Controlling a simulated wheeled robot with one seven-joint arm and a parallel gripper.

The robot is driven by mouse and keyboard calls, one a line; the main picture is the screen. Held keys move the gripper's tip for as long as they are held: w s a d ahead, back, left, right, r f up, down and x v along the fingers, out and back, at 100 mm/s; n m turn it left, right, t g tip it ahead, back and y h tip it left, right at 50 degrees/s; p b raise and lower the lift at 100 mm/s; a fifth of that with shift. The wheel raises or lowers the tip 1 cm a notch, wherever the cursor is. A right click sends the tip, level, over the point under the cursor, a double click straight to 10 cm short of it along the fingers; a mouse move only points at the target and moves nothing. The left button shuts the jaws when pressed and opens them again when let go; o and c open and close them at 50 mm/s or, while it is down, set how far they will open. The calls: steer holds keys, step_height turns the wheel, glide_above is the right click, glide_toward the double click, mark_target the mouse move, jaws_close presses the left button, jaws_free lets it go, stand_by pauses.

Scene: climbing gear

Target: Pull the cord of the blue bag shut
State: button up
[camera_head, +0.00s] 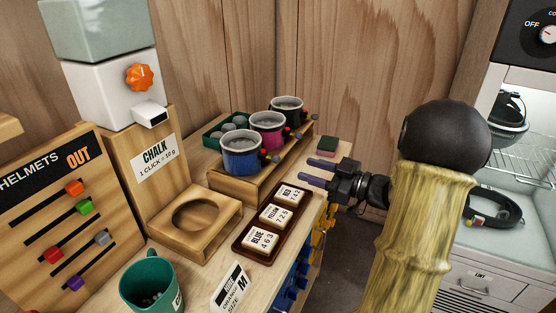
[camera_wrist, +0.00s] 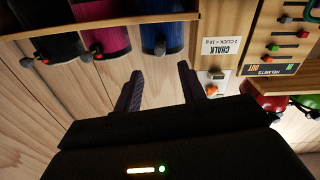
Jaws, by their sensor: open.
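The blue bag (camera_head: 241,158) stands nearest in a row of three chalk bags on a wooden rack. Its top is open, with a grey rim and pale contents. A cord with small coloured toggles (camera_head: 276,158) shows at its right side. My gripper (camera_head: 304,172) is open and empty, to the right of the bags, with its fingers pointing left. In the wrist view, which is upside down, the blue bag (camera_wrist: 162,36) appears beyond the open fingers (camera_wrist: 158,68), apart from them.
The magenta bag (camera_head: 267,131) and black bag (camera_head: 287,110) stand behind the blue one. A tray of labelled tiles (camera_head: 246,250) lies in front of the rack. A chalk dispenser (camera_head: 108,92) and wooden stand (camera_head: 192,228) are left. A small dark block (camera_head: 326,146) sits by the counter edge.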

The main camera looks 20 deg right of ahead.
mark_target(278, 160)
steer(key=x, duration=1)
jaws_close()
